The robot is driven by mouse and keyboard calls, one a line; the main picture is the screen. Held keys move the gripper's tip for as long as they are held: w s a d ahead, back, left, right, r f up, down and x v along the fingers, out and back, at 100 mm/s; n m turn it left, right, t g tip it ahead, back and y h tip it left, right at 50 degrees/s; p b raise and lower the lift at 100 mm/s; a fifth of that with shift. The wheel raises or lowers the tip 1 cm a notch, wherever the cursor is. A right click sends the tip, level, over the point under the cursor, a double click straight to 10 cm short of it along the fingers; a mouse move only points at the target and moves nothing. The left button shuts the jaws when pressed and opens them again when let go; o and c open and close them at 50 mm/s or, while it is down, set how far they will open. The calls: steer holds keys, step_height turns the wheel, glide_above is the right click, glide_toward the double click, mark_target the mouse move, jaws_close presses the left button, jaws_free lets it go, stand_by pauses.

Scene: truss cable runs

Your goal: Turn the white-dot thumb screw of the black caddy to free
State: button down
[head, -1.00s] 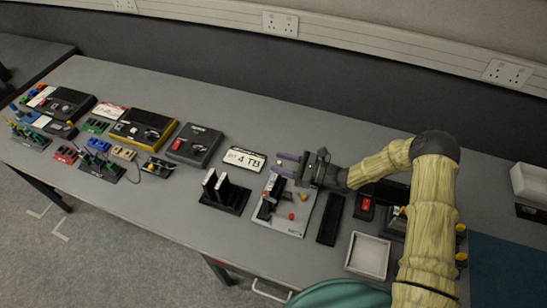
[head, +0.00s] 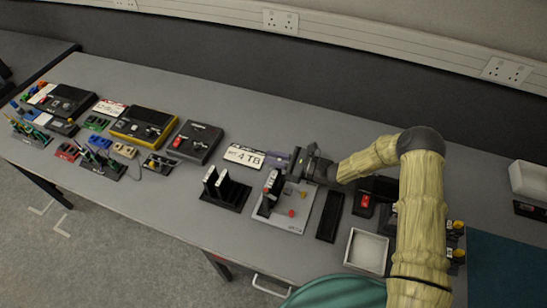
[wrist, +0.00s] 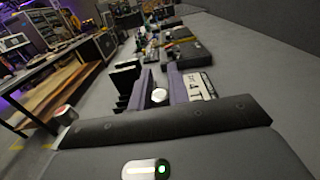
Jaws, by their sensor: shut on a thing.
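My gripper (head: 280,161) is above the back of that plate, fingers pointing left. In the wrist view its two purple-grey fingers (wrist: 161,86) are close together, with a round white-topped thumb screw (wrist: 159,96) between them. The gripper is shut on this screw. Its lower part and its mount on the caddy are hidden, so its turn angle cannot be read. A red knob (wrist: 65,115) shows at the left of the wrist view.
A white 4 TB label (head: 244,155) lies just behind and left of my fingers. A black rack with white-edged drives (head: 226,188) stands left of the plate. A black tray (head: 329,216) and a white tray (head: 367,251) are to the right. The back of the table is clear.

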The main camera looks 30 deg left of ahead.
steer(key=shift+r+t, duration=0.1)
steer(key=shift+t, duration=0.2)
steer(key=shift+w+d+m+t+h+p, duration=0.1)
steer(key=shift+w+m+t+h+p, duration=0.15)
steer(key=shift+m+t+h+p, duration=1.25)
steer(key=shift+w+d+m+t+h+p, duration=0.1)
steer(key=shift+w+m+t+h+p, duration=0.15)
steer(key=shift+m+t+p, duration=2.45)
steer(key=shift+w+d+m+t+h+p, duration=0.2)
steer(key=shift+m+t+h+p, duration=0.8)
steer(key=shift+t+p, duration=2)
steer(key=shift+a, duration=0.15)
steer(key=shift+w, duration=0.1)
steer(key=c, duration=1.3)
jaws_free()
